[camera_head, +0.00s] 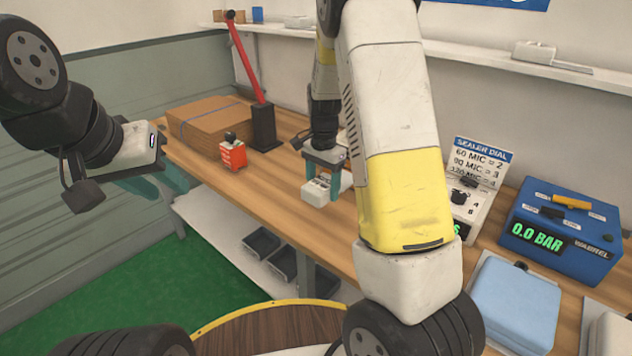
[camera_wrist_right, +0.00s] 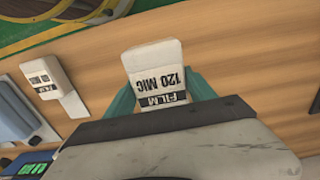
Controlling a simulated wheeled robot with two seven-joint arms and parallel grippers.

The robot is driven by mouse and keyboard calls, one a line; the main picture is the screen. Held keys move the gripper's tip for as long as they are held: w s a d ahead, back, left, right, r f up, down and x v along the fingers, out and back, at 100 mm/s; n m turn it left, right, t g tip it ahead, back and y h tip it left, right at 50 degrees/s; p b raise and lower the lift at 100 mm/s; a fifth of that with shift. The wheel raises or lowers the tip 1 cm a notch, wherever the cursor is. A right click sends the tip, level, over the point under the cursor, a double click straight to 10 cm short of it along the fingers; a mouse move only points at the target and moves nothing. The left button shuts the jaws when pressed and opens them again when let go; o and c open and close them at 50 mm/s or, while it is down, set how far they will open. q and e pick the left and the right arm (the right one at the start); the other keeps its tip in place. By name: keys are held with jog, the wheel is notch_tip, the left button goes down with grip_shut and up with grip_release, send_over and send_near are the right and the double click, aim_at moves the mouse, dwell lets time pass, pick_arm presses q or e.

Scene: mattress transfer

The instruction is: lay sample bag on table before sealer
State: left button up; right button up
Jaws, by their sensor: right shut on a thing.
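A white sample bag (camera_wrist_right: 153,75) marked "FILM 120 MIC" is between the teal fingers of my right gripper (camera_wrist_right: 165,92), which is shut on it. In the head view the same gripper (camera_head: 331,183) points down over the wooden table with the white bag (camera_head: 315,191) at its fingers. I cannot tell whether the bag touches the table. The white sealer dial panel (camera_head: 478,176) stands right of my right arm, which hides part of that area. My left gripper (camera_head: 160,184) is empty and open, left of the table's front edge.
A blue box reading "0.0 BAR" (camera_head: 563,232) and a pale blue pad (camera_head: 515,303) are at the right. A red box (camera_head: 233,153), cardboard stack (camera_head: 207,121) and red-handled lever (camera_head: 247,62) are further left. Another white printed block (camera_wrist_right: 55,83) lies on the table.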

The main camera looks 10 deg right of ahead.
aim_at(322, 223)
jog(key=shift+f, duration=0.1)
dwell(0.3)
jog(key=shift+f, duration=4.4)
jog(key=shift+f, duration=0.65)
jog(key=o, duration=1.6)
jog(key=shift+c, duration=0.2)
jog(key=shift+r, duration=3.85)
